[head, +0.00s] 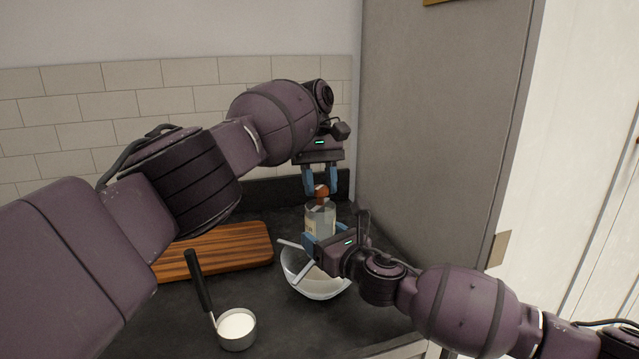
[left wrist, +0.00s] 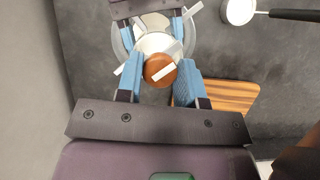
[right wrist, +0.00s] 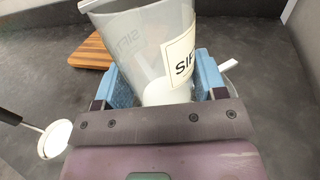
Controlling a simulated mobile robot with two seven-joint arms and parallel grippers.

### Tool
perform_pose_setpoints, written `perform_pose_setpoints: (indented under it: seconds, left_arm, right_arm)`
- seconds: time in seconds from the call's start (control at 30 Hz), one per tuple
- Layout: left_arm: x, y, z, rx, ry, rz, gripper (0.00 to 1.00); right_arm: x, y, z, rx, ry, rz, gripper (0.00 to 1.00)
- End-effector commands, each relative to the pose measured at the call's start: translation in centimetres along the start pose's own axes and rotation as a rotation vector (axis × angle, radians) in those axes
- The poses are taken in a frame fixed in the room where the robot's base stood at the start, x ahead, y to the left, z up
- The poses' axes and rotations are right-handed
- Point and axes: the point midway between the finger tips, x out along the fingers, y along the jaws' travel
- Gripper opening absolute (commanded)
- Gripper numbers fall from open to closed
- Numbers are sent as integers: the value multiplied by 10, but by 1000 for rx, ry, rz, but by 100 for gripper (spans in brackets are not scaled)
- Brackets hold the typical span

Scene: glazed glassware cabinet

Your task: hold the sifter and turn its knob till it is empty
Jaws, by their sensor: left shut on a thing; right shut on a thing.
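The sifter (head: 320,215) is a clear-sided cup with a label, upright over a glass bowl (head: 318,287). In the right wrist view, the sifter (right wrist: 150,50) shows pale white matter in its lower part; how much is hard to tell. My right gripper (head: 318,239) is shut on the sifter's body from the side. The round brown knob (head: 321,191) sits on top of the sifter. In the left wrist view, the knob (left wrist: 160,70) bears a pale strip, tilted up to the right. My left gripper (head: 320,184) points down from above, shut on the knob.
A metal measuring cup (head: 237,328) of white powder with a black handle stands front left. A wooden board (head: 225,252) lies at the left. A grey cabinet side (head: 440,130) rises close on the right, and a tiled wall stands behind.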

Motion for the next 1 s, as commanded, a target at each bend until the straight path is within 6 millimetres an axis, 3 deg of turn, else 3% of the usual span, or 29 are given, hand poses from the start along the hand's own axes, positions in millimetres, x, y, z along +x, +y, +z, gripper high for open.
perform_pose_setpoints:
  seconds: [0.9,0.93,1.0]
  left_arm:
    - [2,0,2,85,-1,-32,11]
    - [2,0,2,85,-1,-32,38]
    - [1,0,2,84,0,-32,48]
  right_arm:
    - [1,0,0,2,-1,0,34]
    - [1,0,0,2,-1,-1,34]
    - [1,0,0,2,-1,0,34]
